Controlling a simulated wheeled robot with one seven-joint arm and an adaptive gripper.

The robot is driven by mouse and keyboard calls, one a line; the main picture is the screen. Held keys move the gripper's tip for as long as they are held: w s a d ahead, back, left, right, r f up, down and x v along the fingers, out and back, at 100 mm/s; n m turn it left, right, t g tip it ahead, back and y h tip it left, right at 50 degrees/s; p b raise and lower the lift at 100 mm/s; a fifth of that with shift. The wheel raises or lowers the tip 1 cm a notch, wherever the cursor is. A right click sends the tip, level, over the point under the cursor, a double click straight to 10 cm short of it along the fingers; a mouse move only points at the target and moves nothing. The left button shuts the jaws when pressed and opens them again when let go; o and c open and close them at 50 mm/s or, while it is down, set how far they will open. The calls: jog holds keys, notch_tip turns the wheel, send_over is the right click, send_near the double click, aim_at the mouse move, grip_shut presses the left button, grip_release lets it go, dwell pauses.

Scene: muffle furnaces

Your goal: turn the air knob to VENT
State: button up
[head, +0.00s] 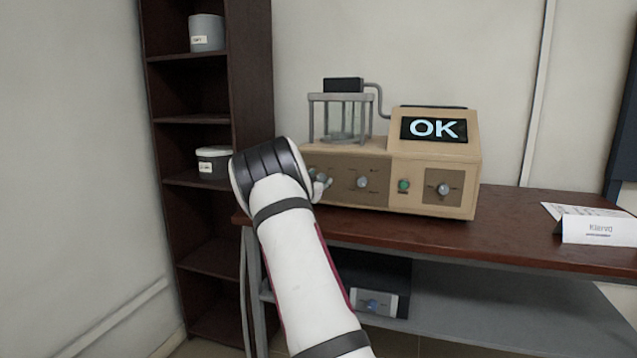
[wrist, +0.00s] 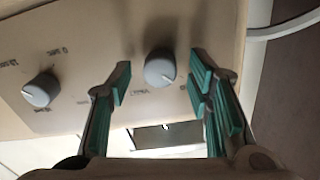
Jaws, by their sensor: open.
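A beige furnace unit (head: 432,155) with a lit "OK" display (head: 433,129) stands on the brown bench, with several grey knobs on its front. In the wrist view a round grey knob (wrist: 160,70) with a pale pointer mark lies between the fingers of my gripper (wrist: 162,76). The gripper is open, with a gap visible on both sides of the knob. Small print beside the knob is too blurred to read surely. A second grey knob (wrist: 42,90) is to the left. In the head view my arm partly hides the panel's left end.
The panel also carries a middle knob (head: 362,182), a green button (head: 403,185) and a right knob (head: 444,189). A glass chamber (head: 342,118) sits on top. A dark shelf (head: 250,80) stands at left. A name card (head: 597,229) lies on the bench's right side.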

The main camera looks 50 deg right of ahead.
grip_shut()
jog(key=shift+f+m+b, duration=0.1)
jog(key=shift+m+b, duration=0.2)
jog(key=shift+b, duration=0.1)
jog(key=m+b, duration=0.3)
jog(key=b, duration=0.1)
jog(key=shift+f+m, duration=0.15)
jog(key=shift+m, duration=0.15)
jog(key=m+b, duration=0.3)
jog(key=m, duration=0.1)
jog(key=shift+m+b, duration=0.3)
jog(key=shift+b, duration=0.05)
jog(key=m+b, duration=0.3)
jog(key=m, duration=0.1)
jog(key=shift+m, duration=0.3)
jog(key=shift+m+b, duration=1.6)
jog(key=shift+m, duration=0.6)
